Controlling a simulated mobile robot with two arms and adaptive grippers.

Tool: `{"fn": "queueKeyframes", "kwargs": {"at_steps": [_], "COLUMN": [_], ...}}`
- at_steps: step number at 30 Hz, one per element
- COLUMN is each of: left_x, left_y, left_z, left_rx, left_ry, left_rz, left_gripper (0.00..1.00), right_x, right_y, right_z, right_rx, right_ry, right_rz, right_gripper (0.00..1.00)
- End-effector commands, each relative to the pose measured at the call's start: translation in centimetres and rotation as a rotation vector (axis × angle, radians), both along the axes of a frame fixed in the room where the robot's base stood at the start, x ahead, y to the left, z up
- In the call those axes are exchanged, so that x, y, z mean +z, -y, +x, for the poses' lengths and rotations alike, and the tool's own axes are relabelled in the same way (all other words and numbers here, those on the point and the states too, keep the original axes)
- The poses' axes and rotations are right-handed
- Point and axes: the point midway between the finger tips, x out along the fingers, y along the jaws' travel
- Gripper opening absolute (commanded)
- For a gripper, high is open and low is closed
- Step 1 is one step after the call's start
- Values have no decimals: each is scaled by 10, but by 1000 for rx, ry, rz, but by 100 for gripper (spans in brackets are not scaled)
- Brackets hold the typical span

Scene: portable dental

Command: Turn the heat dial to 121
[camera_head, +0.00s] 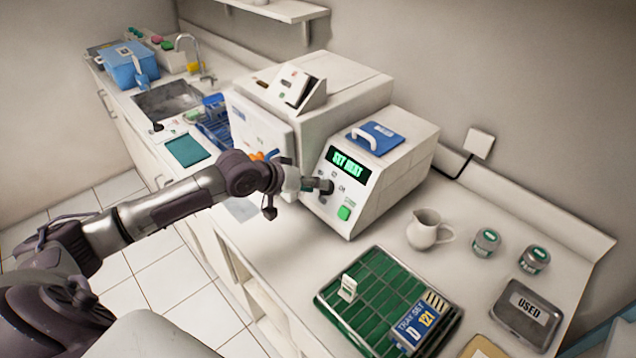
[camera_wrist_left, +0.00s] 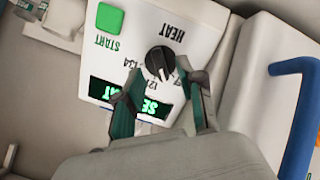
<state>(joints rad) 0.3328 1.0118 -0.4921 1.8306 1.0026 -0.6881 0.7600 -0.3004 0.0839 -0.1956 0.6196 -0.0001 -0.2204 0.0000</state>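The white sterilizer unit (camera_head: 400,185) has a lit green display (camera_head: 347,163) reading SET HEAT. Its black heat dial (camera_wrist_left: 160,62) shows upside down in the left wrist view, beside the HEAT label. The dial's white pointer faces the display side, a little right of the 121 mark in that picture; 134 is further left. My left gripper (camera_head: 318,186) is at the front panel; in the left wrist view (camera_wrist_left: 164,86) its fingers are apart with the dial just beyond and between the tips. Contact cannot be told. My right gripper is not in view.
A green START button (camera_head: 344,212) is on the same panel. A white machine with an open door (camera_head: 262,130) and blue handle stands left of it. A green rack (camera_head: 365,300), a white jug (camera_head: 428,230) and a USED tin (camera_head: 527,312) are on the counter to the right.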

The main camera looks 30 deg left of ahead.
Motion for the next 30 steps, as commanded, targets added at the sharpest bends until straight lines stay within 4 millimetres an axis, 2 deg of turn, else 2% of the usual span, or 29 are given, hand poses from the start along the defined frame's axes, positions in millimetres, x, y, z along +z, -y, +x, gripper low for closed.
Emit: {"fn": "queueKeyframes", "kwargs": {"at_steps": [6,15,17,22,30], "left_x": [-11,-13,-13,-13,-13], "left_y": [6,7,7,7,7], "left_z": [14,15,15,15,15], "left_rx": [1,1,1,1,-2], "left_ry": [1,1,1,0,1], "left_rz": [-1,1,1,1,5], "left_gripper": [39,39,30,2,0], "right_x": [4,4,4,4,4], "right_y": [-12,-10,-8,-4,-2], "right_z": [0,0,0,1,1], "right_rx": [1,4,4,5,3], "right_ry": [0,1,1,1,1], "right_rz": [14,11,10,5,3], "right_gripper": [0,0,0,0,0]}}
